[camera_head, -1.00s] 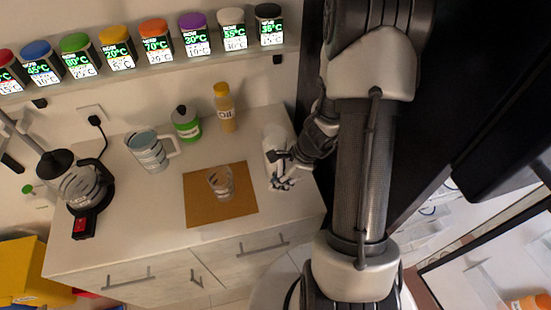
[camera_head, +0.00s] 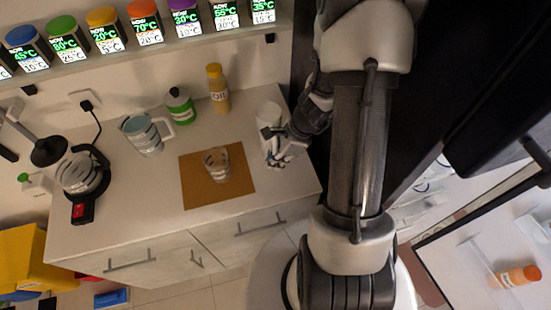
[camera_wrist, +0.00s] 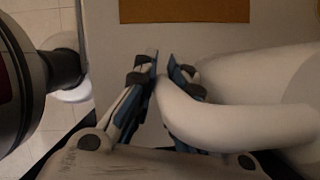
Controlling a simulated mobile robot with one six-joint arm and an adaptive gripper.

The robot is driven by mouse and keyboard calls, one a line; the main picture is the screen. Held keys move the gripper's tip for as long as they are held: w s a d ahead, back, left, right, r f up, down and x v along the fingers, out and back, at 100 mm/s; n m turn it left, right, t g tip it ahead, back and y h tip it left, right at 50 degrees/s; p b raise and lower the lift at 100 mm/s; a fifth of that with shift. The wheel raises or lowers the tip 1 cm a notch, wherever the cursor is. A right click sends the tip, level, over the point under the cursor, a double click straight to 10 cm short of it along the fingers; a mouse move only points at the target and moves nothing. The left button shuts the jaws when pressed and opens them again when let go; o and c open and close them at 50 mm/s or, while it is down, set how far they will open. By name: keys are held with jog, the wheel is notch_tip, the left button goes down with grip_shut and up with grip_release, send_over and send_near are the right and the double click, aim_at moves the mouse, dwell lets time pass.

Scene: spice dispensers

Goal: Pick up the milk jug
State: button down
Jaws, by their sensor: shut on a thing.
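The white milk jug (camera_head: 268,117) stands at the right end of the counter in the head view, partly hidden by my gripper (camera_head: 277,158). In the wrist view its pale body (camera_wrist: 275,75) fills the right side, and its curved handle comes toward my gripper (camera_wrist: 163,72). My fingers are close together at the handle, shut on it; the exact contact is partly hidden. I cannot tell whether the jug is clear of the counter.
A brown mat (camera_head: 200,190) with a clear glass (camera_head: 216,165) lies left of the jug. A shelf of spice dispensers (camera_head: 146,28) runs above.

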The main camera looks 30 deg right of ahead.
jog(key=shift+r+p, duration=3.85)
jog(key=shift+r, duration=5.45)
jog(key=shift+w, duration=0.1)
